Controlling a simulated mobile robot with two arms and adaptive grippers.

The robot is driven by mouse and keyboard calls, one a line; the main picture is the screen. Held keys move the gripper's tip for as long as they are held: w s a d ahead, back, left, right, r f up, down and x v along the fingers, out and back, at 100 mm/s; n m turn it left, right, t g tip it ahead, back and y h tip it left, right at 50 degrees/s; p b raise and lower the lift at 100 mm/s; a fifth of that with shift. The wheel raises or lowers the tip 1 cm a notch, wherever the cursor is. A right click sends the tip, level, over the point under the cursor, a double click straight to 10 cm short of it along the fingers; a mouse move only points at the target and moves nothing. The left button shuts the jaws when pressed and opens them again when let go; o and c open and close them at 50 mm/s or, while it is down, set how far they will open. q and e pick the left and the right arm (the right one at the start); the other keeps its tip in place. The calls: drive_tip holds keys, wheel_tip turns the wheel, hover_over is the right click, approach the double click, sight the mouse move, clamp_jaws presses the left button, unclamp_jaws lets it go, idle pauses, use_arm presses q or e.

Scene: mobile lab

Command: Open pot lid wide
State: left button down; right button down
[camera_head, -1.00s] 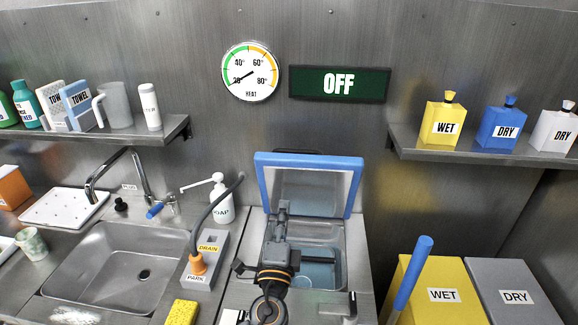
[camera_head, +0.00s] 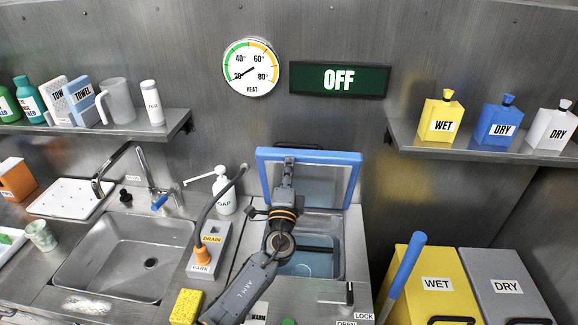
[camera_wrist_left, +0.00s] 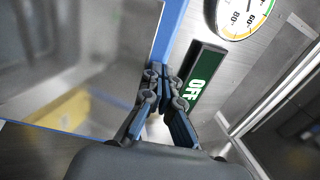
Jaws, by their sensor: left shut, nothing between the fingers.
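The pot lid (camera_head: 263,178) stands raised, tilted back against the wall, with a blue rim and a grey inner face. Its blue rim also shows in the left wrist view (camera_wrist_left: 172,30). Below it the open pot (camera_head: 338,240) is a steel basin with bluish contents and a dark bar inside. My left gripper (camera_head: 289,163) is in front of the lid's inner face, close to the top rim. In the left wrist view its fingers (camera_wrist_left: 166,78) are together beside the blue rim, with nothing between them. Whether they touch the lid I cannot tell. My right gripper is not in view.
A green OFF sign (camera_head: 339,79) and a heat dial (camera_head: 250,68) are on the wall above. A soap bottle (camera_head: 224,192) and the DRAIN/PARK block (camera_head: 207,250) stand left of the pot. Yellow WET (camera_head: 420,265) and grey DRY bins (camera_head: 500,265) stand right.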

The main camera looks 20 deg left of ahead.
sight(291, 153)
use_arm(q)
drive_tip(key=shift+w+a+r+g+p, duration=0.25)
drive_tip(key=shift+w+r+p, duration=0.3)
drive_tip(key=shift+p, duration=0.3)
drive_tip(key=shift+w+a+r+g+p, duration=0.1)
drive_tip(key=shift+w+r+g+p, duration=0.25)
drive_tip(key=shift+w+p, duration=0.4)
drive_tip(key=shift+w+a+p, duration=0.1)
drive_tip(key=shift+w+p, duration=0.15)
drive_tip(key=shift+p, duration=0.15)
drive_tip(key=shift+w, duration=0.2)
drive_tip(key=shift+f, duration=0.15)
